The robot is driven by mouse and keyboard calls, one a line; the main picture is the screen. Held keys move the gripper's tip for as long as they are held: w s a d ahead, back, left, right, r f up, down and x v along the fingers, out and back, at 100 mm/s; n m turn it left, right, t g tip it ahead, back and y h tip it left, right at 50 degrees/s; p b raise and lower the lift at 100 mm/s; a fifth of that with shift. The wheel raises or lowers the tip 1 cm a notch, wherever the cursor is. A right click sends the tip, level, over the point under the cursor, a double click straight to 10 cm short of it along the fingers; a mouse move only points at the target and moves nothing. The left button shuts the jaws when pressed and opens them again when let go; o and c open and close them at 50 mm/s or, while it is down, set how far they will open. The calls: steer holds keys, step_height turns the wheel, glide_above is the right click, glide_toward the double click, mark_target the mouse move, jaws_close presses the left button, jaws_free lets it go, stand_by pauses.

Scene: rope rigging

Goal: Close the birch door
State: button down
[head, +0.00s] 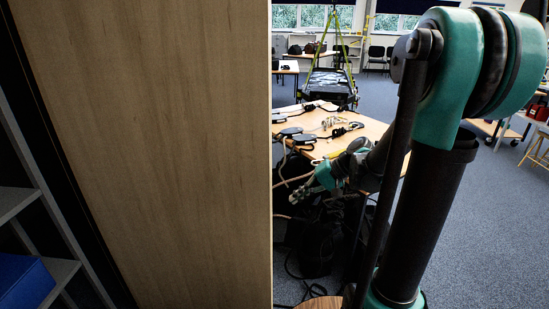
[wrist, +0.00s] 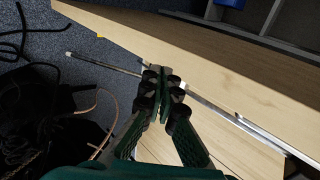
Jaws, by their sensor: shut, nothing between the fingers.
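The birch door (head: 150,150) is a tall pale wooden panel that fills the left half of the head view. It stands open, with the shelving of a cabinet showing to its left. In the wrist view a pale wooden panel with a long edge, apparently the door (wrist: 235,85), runs from upper left to lower right beyond my fingers. My gripper (head: 297,192) is to the right of the door's free edge in the head view. Its fingers are together and empty in the wrist view (wrist: 164,82). I cannot tell whether the fingertips touch the door.
Grey shelves (head: 55,270) with a blue bin (head: 24,283) are at the left. A wooden table (head: 365,132) with ropes and pulleys stands behind my arm. A dark bag (wrist: 40,125) and loose cords lie on the floor. Blue carpet (head: 475,200) is open at the right.

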mark_target(271, 157)
steer(key=w+d+r+n+g+y, duration=0.2)
steer(key=w+r+n+g+y, duration=0.15)
steer(key=w+r+y, duration=0.6)
steer(key=shift+m+h, duration=0.25)
steer(key=shift+h, duration=0.3)
steer(key=shift+s+a+r, duration=0.25)
steer(key=shift+s+a, duration=0.35)
steer(key=shift+a, duration=1.2)
steer(key=shift+s+a+r, duration=0.25)
steer(key=shift+s+a, duration=0.4)
steer(key=shift+a, duration=1.1)
steer(key=shift+s+a+r, duration=0.25)
steer(key=shift+s+a, duration=0.35)
steer(key=shift+a, duration=1.2)
